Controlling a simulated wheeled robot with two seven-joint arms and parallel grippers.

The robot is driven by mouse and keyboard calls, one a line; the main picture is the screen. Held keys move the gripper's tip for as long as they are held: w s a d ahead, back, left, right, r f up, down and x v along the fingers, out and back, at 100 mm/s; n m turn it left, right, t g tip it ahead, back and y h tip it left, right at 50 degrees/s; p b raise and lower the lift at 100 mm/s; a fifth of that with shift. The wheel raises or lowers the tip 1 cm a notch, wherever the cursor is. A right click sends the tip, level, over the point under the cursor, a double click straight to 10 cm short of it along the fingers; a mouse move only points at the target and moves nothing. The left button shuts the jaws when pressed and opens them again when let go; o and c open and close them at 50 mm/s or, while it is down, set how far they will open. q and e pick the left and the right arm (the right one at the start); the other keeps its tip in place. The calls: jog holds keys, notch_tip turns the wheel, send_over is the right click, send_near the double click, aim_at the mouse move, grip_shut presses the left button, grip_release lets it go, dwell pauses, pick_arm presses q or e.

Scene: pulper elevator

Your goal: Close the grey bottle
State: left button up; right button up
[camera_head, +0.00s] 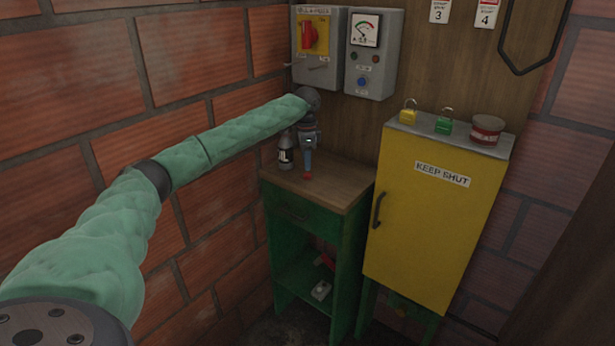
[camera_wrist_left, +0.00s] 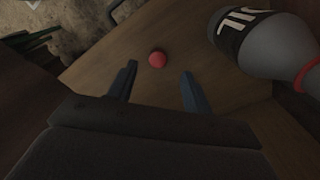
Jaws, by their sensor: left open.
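The grey bottle (camera_head: 286,154) stands upright on the wooden top of the green stand. In the left wrist view the grey bottle (camera_wrist_left: 262,45) is at the upper right, with a dark label in white letters and a red ring at its neck; its mouth is cut off by the frame edge. A small red cap (camera_head: 307,177) lies on the wooden top, apart from the bottle. My left gripper (camera_head: 308,168) points down over the top, right of the bottle. In the left wrist view the red cap (camera_wrist_left: 157,59) shows between and beyond the open, empty fingers (camera_wrist_left: 158,82).
The green stand's wooden top (camera_head: 335,185) is otherwise clear. A yellow cabinet (camera_head: 425,220) stands to the right, with padlocks (camera_head: 443,126) and a round tin (camera_head: 486,131) on it. A switch box (camera_head: 315,50) and a gauge box (camera_head: 372,75) hang behind. A brick wall (camera_head: 190,60) is at left.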

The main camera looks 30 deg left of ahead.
aim_at(307, 174)
pick_arm(q)
jog(key=f+p, duration=0.1)
jog(key=f, duration=0.2)
jog(key=shift+d+f, duration=0.2)
jog(key=shift+f, duration=0.8)
pick_arm(e)
jog(key=shift+s+d+r+g+h, duration=0.1)
jog(key=shift+d+r+g+h, duration=0.05)
jog(key=shift+d, duration=0.25)
jog(key=shift+d+r+g+h, duration=0.1)
jog(key=shift+d+g+h, duration=0.05)
jog(key=shift+d, duration=0.25)
pick_arm(q)
jog(key=c, duration=1)
pick_arm(e)
jog(key=shift+r, duration=0.1)
